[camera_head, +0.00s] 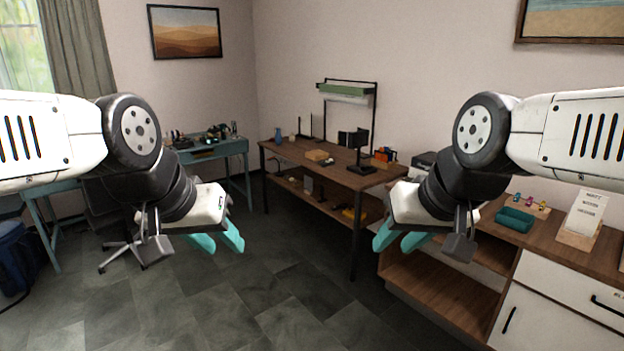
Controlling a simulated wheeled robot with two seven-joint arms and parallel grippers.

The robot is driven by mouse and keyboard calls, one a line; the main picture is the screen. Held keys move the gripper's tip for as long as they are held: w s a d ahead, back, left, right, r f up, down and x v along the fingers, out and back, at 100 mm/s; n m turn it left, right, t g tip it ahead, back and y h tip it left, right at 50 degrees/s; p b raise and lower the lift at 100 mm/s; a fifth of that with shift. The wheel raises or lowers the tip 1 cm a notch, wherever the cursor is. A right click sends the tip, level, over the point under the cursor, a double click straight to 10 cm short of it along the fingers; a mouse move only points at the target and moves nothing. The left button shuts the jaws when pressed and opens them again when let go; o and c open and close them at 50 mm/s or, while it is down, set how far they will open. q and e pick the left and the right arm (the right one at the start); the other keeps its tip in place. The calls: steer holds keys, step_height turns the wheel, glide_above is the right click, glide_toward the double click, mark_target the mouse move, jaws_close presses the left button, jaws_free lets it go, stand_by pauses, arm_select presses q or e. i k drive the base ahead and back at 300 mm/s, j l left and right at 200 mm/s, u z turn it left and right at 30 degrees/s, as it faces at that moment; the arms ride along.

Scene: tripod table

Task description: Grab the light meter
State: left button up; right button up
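No object can be surely told as the light meter at this distance. Small items stand on the brown wooden table (285,152) at the middle back, among them a small dark object (328,162) beside a tan box (317,155). My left gripper (220,241) hangs in the air at left centre, its teal fingers apart with nothing between them. My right gripper (399,240) hangs at right centre, its teal fingers also apart and empty. Both are well short of the table.
A black stand (361,150) rises on the table's right. A blue desk (235,146) stands at back left with an office chair (122,252) before it. The grey tiled floor (270,290) is clear in the middle.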

mark_target(330, 162)
steer(key=i, duration=2.1)
steer(key=i+l+u, duration=0.1)
steer(key=i, duration=0.95)
steer(key=i+l, duration=0.15)
steer(key=i, duration=0.9)
steer(key=i+l, duration=0.15)
